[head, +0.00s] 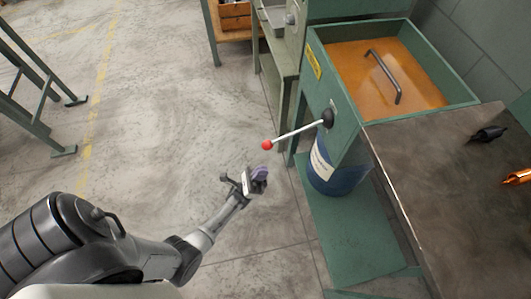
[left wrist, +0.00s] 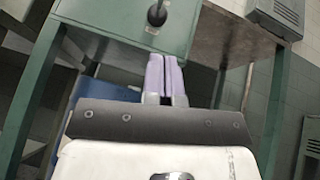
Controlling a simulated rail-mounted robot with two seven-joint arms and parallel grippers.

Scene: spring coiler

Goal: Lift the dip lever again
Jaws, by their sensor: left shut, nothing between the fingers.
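The dip lever (head: 297,132) is a pale rod with a red ball (head: 267,145) at its free end. It sticks out from a black pivot (head: 328,117) on the side of the green tank (head: 345,130). In the left wrist view the black pivot (left wrist: 157,15) shows at the top, and the red ball is out of view. My left gripper (head: 260,177) is below the red ball in the head view, apart from it in the picture. Its purple-grey fingers (left wrist: 167,75) are shut with nothing between them.
The tank holds orange liquid with a dark handle (head: 384,75) over it. A blue drum (head: 338,178) stands under the tank on a green shelf. A dark worktop (head: 440,170) lies to the right, with a black item (head: 488,133) on it.

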